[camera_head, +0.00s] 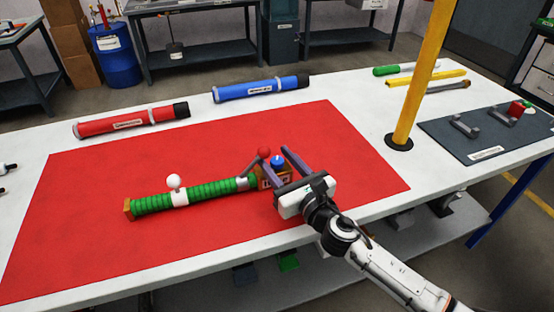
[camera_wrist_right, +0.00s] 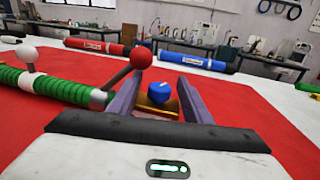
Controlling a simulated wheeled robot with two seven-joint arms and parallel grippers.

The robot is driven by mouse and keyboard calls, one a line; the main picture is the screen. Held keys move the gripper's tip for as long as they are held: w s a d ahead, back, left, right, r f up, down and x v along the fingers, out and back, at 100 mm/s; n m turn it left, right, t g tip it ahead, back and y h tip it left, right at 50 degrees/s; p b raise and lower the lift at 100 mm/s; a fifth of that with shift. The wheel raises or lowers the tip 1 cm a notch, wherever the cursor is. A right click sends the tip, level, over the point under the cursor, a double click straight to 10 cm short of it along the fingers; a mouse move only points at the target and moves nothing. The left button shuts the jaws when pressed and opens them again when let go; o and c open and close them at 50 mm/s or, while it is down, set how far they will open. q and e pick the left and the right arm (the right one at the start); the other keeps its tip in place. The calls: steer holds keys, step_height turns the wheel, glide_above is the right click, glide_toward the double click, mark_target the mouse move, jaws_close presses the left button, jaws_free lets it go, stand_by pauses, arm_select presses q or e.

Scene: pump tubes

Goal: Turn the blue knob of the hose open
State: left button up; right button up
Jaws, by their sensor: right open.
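The blue knob (camera_head: 278,162) sits on a brass-coloured block (camera_head: 271,181) at the right end of a green ribbed hose (camera_head: 212,190) lying on the red mat. In the right wrist view, the knob (camera_wrist_right: 158,93) shows a white mark on its top. My right gripper (camera_head: 269,164) is open, its purple fingers spread on either side of the knob. In the wrist view a clear gap shows between the knob and the right finger. A lever with a red ball (camera_wrist_right: 141,57) rises close to the left finger. Whether either finger touches anything is unclear.
A white ball handle (camera_head: 173,181) stands on the hose. A red tube (camera_head: 130,122) and a blue tube (camera_head: 262,89) lie behind the mat (camera_head: 345,150). A yellow post (camera_head: 420,75) and a dark panel (camera_head: 455,148) stand at right. Small dark-and-white parts at the left edge are unclear.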

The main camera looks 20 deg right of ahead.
steer(key=c, duration=1.1)
steer(key=shift+a+m+h, duration=0.1)
steer(key=shift+m+h, duration=0.7)
steer(key=shift+h, duration=0.3)
steer(key=shift+o, duration=0.2)
steer(key=m+h, duration=0.2)
steer(key=h, duration=0.2)
steer(key=shift+m+h, duration=0.3)
steer(key=shift+m, duration=0.1)
steer(key=o, duration=1.1)
steer(key=shift+c, duration=0.2)
steer(key=shift+s, duration=0.1)
